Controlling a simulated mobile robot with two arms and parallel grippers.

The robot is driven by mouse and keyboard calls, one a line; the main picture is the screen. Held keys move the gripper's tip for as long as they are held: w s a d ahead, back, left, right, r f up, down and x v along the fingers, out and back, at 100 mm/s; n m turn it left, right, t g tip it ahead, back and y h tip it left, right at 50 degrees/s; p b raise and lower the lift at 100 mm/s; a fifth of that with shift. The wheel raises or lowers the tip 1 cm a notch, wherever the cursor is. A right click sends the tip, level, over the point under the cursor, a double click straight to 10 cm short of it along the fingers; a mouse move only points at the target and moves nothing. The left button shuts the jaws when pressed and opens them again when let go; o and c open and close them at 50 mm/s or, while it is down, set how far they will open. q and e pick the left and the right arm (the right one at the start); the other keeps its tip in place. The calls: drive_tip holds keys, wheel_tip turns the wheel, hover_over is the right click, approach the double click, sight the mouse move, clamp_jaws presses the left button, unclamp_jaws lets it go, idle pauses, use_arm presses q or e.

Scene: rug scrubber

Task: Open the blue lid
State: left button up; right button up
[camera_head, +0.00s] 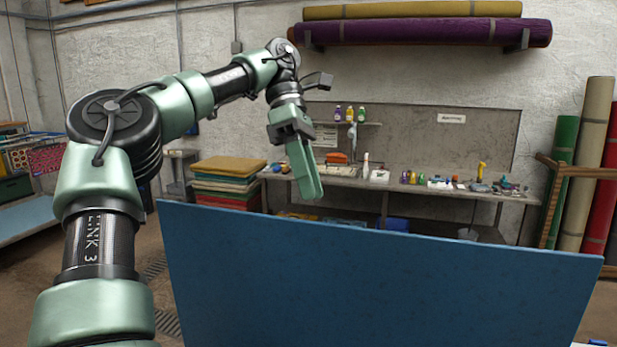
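The blue lid (380,275) is a large flat panel standing raised and tilted in the lower middle of the head view. It hides most of what lies behind and below it. My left arm comes in from the left and bends over at the top. My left gripper (309,190) points down just above the lid's upper edge, left of the middle. Its green fingers appear close together, seen from the side, with no gap clearly visible. I cannot tell whether it touches the lid. My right gripper is not in view.
A workbench (430,186) with bottles and small tools runs along the back wall. Folded rugs (228,180) are stacked behind the lid at left. Rolled rugs (598,150) lean in a wooden rack at right. A blue-topped table (28,217) stands at far left.

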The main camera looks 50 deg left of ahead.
use_arm(q)
drive_tip(key=shift+w+a+r, duration=0.2)
drive_tip(key=shift+w+a, duration=0.3)
drive_tip(key=shift+a, duration=0.15)
